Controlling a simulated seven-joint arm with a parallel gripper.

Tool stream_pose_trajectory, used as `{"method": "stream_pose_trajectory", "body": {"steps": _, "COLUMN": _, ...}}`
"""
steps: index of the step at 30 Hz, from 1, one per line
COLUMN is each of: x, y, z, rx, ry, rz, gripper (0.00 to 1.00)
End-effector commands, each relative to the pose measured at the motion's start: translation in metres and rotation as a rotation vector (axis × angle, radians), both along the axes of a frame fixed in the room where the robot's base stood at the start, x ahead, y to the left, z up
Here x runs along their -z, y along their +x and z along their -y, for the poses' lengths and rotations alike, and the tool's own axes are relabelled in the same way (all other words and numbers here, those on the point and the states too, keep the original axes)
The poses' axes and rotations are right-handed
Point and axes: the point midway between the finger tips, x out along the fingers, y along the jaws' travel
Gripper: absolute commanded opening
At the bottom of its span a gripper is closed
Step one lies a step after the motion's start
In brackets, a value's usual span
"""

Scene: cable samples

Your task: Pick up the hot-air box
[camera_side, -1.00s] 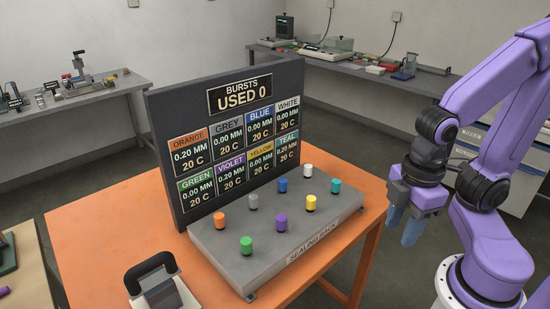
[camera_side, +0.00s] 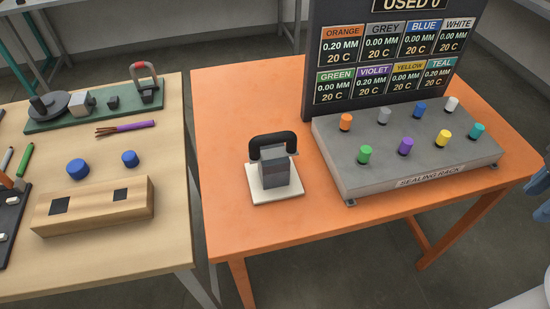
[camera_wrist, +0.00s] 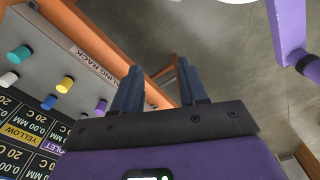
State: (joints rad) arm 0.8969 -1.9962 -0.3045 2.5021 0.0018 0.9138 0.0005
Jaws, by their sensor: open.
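The hot-air box (camera_side: 275,172) is a small grey block with a black arched handle. It stands upright on a white square plate (camera_side: 276,190) on the orange table, left of the sealing rack. My gripper (camera_wrist: 160,80) is open and empty in the wrist view, with two blue fingers apart. It hangs over the floor beyond the orange table's edge, and the sealing rack lies to its left in that view. In the side view only a bit of my gripper shows at the far right edge. The hot-air box is not in the wrist view.
The sealing rack (camera_side: 365,183) carries several coloured caps, with a dark display board (camera_side: 345,20) behind it. The orange table (camera_side: 225,110) is clear around the box. A wooden table (camera_side: 172,180) at left holds a wooden block (camera_side: 95,205), blue caps and a purple cable (camera_side: 125,128).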

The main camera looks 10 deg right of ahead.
Motion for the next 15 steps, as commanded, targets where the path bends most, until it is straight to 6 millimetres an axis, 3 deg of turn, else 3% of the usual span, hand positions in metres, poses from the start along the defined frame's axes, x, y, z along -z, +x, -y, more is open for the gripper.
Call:
{"method": "stream_pose_trajectory", "body": {"steps": 2, "x": 0.0000, "y": 0.0000, "z": 0.0000, "rx": 0.000, "ry": 0.000, "rz": 0.000, "gripper": 0.43}}
{"method": "stream_pose_trajectory", "body": {"steps": 7, "x": 0.0000, "y": 0.0000, "z": 0.0000, "rx": 0.000, "ry": 0.000, "rz": 0.000, "gripper": 0.95}}
{"method": "stream_pose_trajectory", "body": {"steps": 15, "x": -0.0001, "y": 0.0002, "z": -0.0002, "rx": 0.000, "ry": 0.000, "rz": 0.000, "gripper": 0.96}}
